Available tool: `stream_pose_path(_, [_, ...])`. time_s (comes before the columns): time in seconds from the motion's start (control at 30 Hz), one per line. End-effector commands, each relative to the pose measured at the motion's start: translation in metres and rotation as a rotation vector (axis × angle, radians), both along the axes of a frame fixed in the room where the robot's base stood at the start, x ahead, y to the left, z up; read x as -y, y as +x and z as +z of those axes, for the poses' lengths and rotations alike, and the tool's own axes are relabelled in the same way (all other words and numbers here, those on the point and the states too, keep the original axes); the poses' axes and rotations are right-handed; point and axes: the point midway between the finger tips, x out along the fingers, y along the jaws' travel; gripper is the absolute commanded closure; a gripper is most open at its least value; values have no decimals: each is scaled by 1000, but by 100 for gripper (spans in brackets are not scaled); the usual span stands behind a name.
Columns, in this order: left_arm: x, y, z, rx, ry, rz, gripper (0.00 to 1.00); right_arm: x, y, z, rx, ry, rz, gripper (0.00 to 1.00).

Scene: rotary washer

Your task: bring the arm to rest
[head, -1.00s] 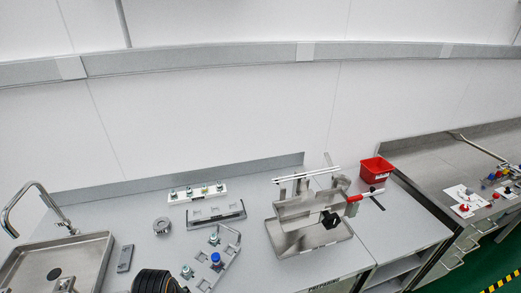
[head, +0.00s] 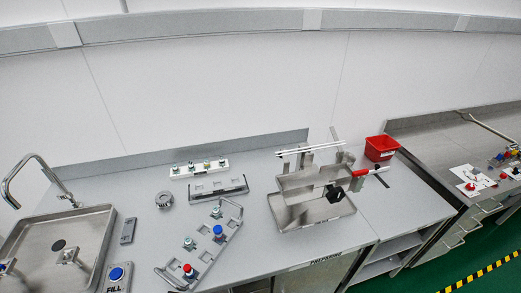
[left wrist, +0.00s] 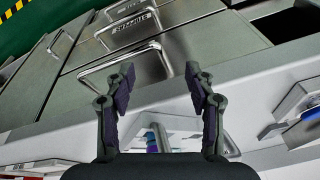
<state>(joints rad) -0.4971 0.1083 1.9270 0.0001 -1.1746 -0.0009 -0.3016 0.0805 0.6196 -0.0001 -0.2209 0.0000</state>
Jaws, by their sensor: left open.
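My left gripper (left wrist: 160,85) shows in the left wrist view with its two dark fingers spread wide apart and nothing between them. It hangs in front of the counter's drawer fronts (left wrist: 125,50), which have metal handles. A grey rack with a blue knob (left wrist: 152,140) shows below, between the finger bases. Neither gripper shows in the head view now. My right gripper is not in view.
In the head view, a sink (head: 48,240) with a tap is at the left. A carrier rack (head: 205,243) with coloured knobs, a white strip with fittings (head: 199,168), a steel tray (head: 312,216) and a red bin (head: 381,147) stand on the counter.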

Motion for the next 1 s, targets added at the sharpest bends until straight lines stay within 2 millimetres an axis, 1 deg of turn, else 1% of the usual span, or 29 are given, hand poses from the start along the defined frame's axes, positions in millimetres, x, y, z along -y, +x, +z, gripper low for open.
stream_pose_path(0.03, [-3,-6,-37,-17,-1,4,45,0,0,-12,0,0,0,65])
stream_pose_path(0.07, [-4,-10,-57,-25,-1,6,45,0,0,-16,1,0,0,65])
stream_pose_path(0.1, [-7,-17,-87,-34,-1,10,45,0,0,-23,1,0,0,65])
stream_pose_path(0.17, [-10,-34,-136,-54,-2,14,45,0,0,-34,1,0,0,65])
stream_pose_path(0.2, [-13,-48,-170,-65,-3,18,45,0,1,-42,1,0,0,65])
stream_pose_path(0.27, [-16,-74,-217,-85,-5,23,45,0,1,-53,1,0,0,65])
stream_pose_path(0.3, [-18,-92,-246,-95,-6,27,45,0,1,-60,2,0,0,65])
stream_pose_path(0.37, [-20,-122,-281,-112,-8,31,45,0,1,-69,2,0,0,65])
stream_pose_path(0.4, [-21,-141,-300,-121,-9,34,45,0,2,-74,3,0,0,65])
stream_pose_path(0.43, [-21,-154,-312,-127,-10,36,45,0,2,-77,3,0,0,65])
stream_pose_path(0.5, [-21,-181,-332,-139,-12,38,45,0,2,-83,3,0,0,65])
stream_pose_path(0.53, [-22,-191,-338,-144,-12,40,45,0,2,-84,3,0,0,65])
stream_pose_path(0.63, [-22,-211,-349,-150,-14,42,45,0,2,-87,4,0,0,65])
stream_pose_path(0.73, [-22,-218,-351,-152,-14,42,45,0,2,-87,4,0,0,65])
stream_pose_path(1.0, [-22,-219,-350,-153,-14,42,45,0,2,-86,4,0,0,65])
